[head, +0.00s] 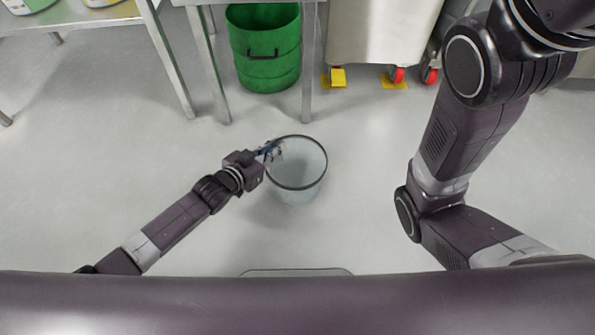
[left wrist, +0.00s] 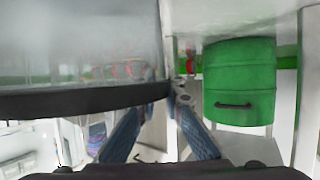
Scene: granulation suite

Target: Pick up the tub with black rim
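The tub with black rim (head: 300,180) is a pale, translucent round bin, upright and empty-looking, in the middle of the head view. My left gripper (head: 271,150) is at its upper left rim, with blue-grey fingers astride the wall. In the left wrist view the tub (left wrist: 80,50) fills the upper left, its dark rim lowest in the picture. The fingertips (left wrist: 172,98) come close together at the tub's edge, one partly hidden behind the rim, and look shut on it. I cannot tell whether the tub's base touches the floor. My right gripper is out of view.
A green bin (head: 264,62) stands under a metal table (head: 212,60) beyond the tub. A steel cabinet (head: 375,30) on red castors is to its right. Another table (head: 165,55) is at upper left. The floor (head: 100,150) left of the tub is clear.

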